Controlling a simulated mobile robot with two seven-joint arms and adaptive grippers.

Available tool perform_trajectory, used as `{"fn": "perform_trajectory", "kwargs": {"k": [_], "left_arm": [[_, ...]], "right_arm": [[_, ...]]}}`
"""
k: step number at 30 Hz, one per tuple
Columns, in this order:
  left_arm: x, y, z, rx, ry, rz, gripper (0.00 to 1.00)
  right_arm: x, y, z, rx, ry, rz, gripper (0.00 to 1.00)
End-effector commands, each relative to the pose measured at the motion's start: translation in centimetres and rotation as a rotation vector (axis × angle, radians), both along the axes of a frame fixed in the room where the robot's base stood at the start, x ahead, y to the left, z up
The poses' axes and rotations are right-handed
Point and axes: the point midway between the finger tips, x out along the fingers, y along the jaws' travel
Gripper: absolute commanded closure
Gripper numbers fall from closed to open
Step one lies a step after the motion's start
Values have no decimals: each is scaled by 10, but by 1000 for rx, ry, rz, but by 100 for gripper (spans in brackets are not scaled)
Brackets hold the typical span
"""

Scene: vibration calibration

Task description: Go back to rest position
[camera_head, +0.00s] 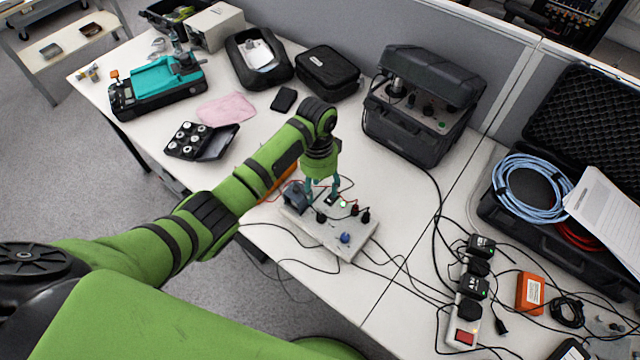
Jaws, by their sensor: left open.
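My left arm reaches in from the left. Its gripper (322,188) points down over the far part of a white control box (326,236) on the table. The gripper is open, with its two fingers apart just above or at the box top; I cannot tell whether they touch it. The box has a blue knob, black plugs, a small green light and red wires. A dark block sits beside the fingers on the box's left end. My right gripper is not in view.
A black case with an instrument (421,104) stands behind the gripper. A teal machine (160,84), a pink cloth (226,109) and a black tray (201,140) lie to the left. Cables and a power strip (464,322) crowd the right. Bare table lies left of the large case.

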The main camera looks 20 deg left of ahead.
Motion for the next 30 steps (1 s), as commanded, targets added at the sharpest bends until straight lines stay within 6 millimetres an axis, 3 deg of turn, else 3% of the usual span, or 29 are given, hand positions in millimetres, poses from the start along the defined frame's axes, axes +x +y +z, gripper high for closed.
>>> {"fn": "perform_trajectory", "kwargs": {"k": [21,26,30], "left_arm": [[-3,-1,3,-3,-1,3,46],[-33,-13,-15,-28,-31,51,46],[-79,-21,-30,-63,-89,167,46]], "right_arm": [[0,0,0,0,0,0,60],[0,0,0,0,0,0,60],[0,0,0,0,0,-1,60]]}}
